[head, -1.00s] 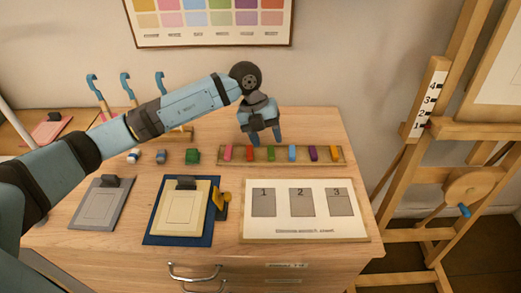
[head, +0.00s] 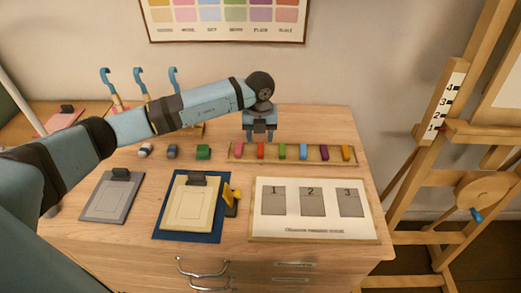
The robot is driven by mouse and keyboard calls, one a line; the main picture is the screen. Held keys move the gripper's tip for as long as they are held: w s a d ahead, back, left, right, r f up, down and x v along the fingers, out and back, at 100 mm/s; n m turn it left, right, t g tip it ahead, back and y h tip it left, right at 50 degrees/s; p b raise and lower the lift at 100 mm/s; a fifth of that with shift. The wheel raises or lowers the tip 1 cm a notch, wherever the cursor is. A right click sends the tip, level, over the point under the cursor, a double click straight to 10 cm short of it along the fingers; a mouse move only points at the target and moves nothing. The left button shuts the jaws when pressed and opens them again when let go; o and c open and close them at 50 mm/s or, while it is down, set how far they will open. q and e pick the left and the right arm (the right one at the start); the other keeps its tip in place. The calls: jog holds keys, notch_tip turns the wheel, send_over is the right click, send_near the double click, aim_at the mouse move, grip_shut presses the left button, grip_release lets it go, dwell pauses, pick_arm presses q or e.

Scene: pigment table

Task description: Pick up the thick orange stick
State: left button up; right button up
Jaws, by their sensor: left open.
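The orange-red stick (head: 261,151) is second from the left in a long wooden rack (head: 292,160) in the head view. My left gripper (head: 261,139) points down with its two fingers apart and empty. In the picture its fingertips are just above and behind this stick; I cannot tell the exact height gap. A yellow-orange stick (head: 346,153) stands at the rack's right end. The sticks look similar in thickness from here. My right gripper is not in view.
A pink stick (head: 239,151) and a green stick (head: 282,151) flank the orange-red one. A numbered board (head: 311,231) and a blue board (head: 216,234) lie in front. An easel (head: 450,145) stands right.

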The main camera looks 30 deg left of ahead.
aim_at(260, 147)
pick_arm(q)
notch_tip(260, 147, down, 5)
jog(key=shift+w+r, duration=0.15)
jog(key=shift+r, duration=0.05)
grip_shut()
jog(key=shift+r, duration=0.1)
notch_tip(260, 147, up, 20)
dwell(0.7)
jog(key=c, duration=0.7)
grip_release()
jog(key=shift+c, duration=1.2)
